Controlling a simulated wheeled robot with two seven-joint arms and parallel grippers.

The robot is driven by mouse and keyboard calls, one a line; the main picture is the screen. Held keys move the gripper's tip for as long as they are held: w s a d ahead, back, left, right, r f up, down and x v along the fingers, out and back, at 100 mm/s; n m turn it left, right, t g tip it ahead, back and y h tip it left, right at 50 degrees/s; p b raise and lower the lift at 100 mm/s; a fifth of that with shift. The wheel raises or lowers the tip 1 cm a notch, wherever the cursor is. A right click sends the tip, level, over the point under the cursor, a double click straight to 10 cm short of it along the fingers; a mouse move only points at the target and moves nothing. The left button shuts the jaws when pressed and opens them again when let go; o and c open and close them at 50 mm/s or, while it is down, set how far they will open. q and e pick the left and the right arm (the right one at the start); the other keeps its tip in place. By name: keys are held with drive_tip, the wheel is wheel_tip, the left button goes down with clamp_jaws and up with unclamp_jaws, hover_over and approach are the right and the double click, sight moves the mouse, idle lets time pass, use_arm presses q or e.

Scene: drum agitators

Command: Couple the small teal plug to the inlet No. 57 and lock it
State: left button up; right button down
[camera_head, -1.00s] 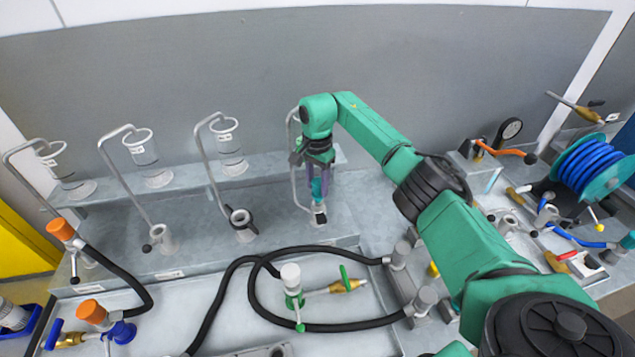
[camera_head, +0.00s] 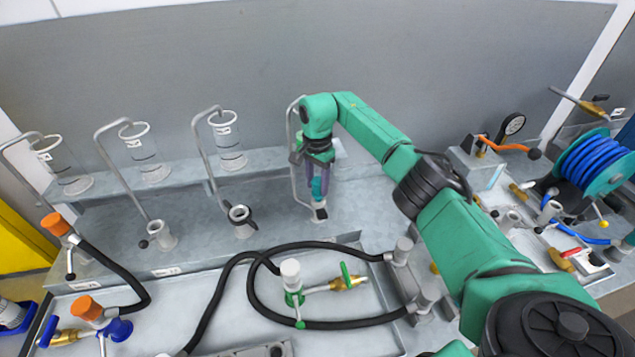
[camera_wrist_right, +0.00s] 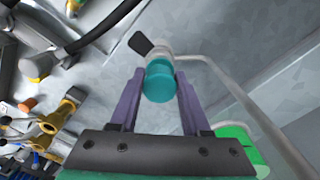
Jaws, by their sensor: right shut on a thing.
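The small teal plug (camera_wrist_right: 159,84) is between the purple fingers of my right gripper (camera_wrist_right: 158,95), which is shut on it. In the head view the right gripper (camera_head: 319,183) points down over an inlet (camera_head: 319,212) at the right end of the inlet row. The teal plug (camera_head: 317,188) sits upright at the top of this inlet, seemingly touching it. In the wrist view a dark lever (camera_wrist_right: 140,43) sticks out beside the light fitting (camera_wrist_right: 158,62) beyond the plug. The inlet's number cannot be read. My left gripper is not in view.
Other inlets (camera_head: 241,218) with bent pipes and glass cylinders (camera_head: 228,140) stand to the left. A black hose (camera_head: 330,247) loops in front, around a white-capped green valve (camera_head: 292,282). A blue hose reel (camera_head: 592,165) and tools crowd the right side.

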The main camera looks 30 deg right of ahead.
drive_tip(key=shift+f, duration=0.4)
drive_tip(key=shift+f+b, duration=0.45)
drive_tip(key=shift+b, duration=0.05)
drive_tip(key=shift+s+f, duration=0.15)
idle(0.6)
drive_tip(key=shift+c, duration=2.4)
unclamp_jaws()
drive_tip(key=shift+o, duration=1)
wheel_tip(320, 180, up, 8)
drive_tip(key=p, duration=0.5)
